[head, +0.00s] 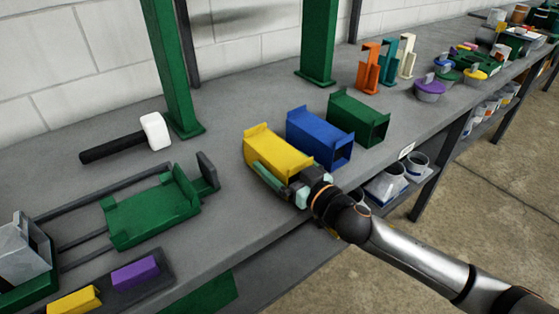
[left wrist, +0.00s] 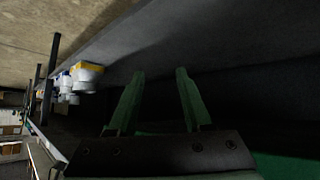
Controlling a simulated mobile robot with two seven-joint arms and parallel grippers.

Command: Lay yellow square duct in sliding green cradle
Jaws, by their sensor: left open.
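The yellow square duct (head: 275,150) lies on the grey bench, beside a blue duct. The green cradle (head: 150,215) sits on dark rails at the left of the bench and is empty. My right gripper (head: 280,188) is at the near side of the yellow duct, with a pale green finger along its lower side. The far side of the duct is hidden, so I cannot tell whether it is gripped. My left gripper (left wrist: 160,75) shows only in the left wrist view. Its two green fingers are apart with nothing between them.
A blue duct (head: 318,138) and a green duct (head: 358,118) stand right of the yellow one. A hammer (head: 130,139) lies behind the cradle. Green posts (head: 177,70) rise at the back. A tray with a purple block (head: 135,272) and a yellow block (head: 75,300) is in front.

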